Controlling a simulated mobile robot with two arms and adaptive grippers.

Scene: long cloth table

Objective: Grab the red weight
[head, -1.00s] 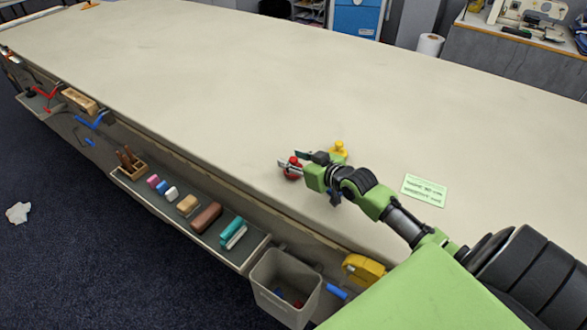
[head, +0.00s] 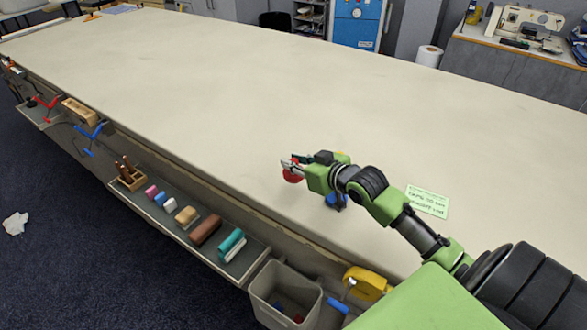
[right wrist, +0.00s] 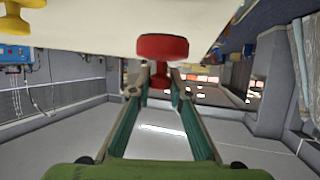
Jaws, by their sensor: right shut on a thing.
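The red weight (head: 291,175) is at the tips of my right gripper (head: 290,163), near the front edge of the table (head: 230,90). In the right wrist view, the weight's wide red disc (right wrist: 162,46) shows at the fingertips, and its narrower stem is between the two fingers of the right gripper (right wrist: 157,90). The right gripper is shut on it. Whether the disc touches the cloth is hard to tell. My left gripper is not in view.
A blue weight (head: 336,201) stands partly hidden under my right wrist. A yellow weight (right wrist: 18,8) shows in the right wrist view. A green card (head: 427,201) lies to the right. A bin (head: 285,292) and tool shelf (head: 190,217) hang along the front edge. The table beyond is clear.

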